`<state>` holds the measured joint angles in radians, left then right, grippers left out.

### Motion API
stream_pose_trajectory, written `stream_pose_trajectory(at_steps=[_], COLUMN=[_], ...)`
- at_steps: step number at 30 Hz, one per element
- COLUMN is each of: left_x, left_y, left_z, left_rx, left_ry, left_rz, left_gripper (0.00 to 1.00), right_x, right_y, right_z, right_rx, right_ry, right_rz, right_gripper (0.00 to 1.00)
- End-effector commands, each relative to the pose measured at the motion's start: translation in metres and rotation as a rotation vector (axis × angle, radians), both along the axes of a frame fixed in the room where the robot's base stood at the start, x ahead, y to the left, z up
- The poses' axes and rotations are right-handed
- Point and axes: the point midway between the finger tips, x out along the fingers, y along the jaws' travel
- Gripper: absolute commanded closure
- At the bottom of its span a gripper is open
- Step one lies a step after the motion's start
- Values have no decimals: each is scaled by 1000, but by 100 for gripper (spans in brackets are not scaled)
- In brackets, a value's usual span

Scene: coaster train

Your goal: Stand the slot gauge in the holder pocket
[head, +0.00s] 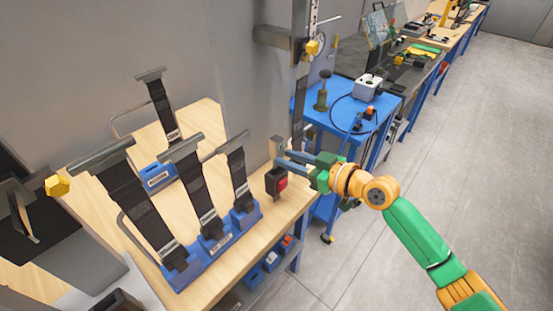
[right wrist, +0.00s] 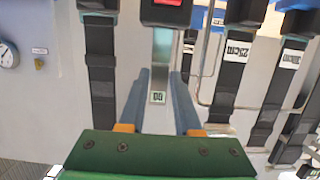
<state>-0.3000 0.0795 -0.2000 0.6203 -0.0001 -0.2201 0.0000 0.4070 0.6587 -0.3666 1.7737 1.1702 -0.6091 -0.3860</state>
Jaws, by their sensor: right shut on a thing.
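My right gripper (head: 281,154) is shut on the slot gauge, a narrow grey metal strip with a black block (head: 276,181) bearing a red patch at its lower end. It is held upright near the bench's right edge. In the right wrist view the gauge's strip (right wrist: 161,65) lies between the two grey fingers, with a small label. A blue holder (head: 222,243) stands on the bench left of the gripper, with several black T-topped pieces rising from it. I cannot make out an empty pocket. My left gripper is not in view.
The wooden bench (head: 262,228) is bare between holder and right edge. A blue cart (head: 331,121) stands beyond. A grey post (head: 299,90) rises behind the gripper.

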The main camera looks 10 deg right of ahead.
Motion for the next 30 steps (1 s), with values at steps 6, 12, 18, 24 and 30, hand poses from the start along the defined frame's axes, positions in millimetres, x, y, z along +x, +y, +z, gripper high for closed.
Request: stream_pose_trajectory(at_steps=[6, 12, 18, 24, 30], left_x=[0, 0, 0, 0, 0], left_y=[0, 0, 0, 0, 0], left_z=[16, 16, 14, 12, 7], left_rx=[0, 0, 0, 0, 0], left_ry=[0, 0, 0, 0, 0], left_rz=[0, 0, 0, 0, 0], left_gripper=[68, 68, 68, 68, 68], right_x=[0, 0, -3, -16, -30], right_y=[0, 0, -4, -15, -25], right_z=[19, 19, 17, 17, 16], right_rx=[2, 2, 2, 2, 0], right_ry=[-3, -2, -1, -1, -1], right_rz=[-1, 0, -2, -3, -3], right_gripper=[100, 100, 100, 100, 100])
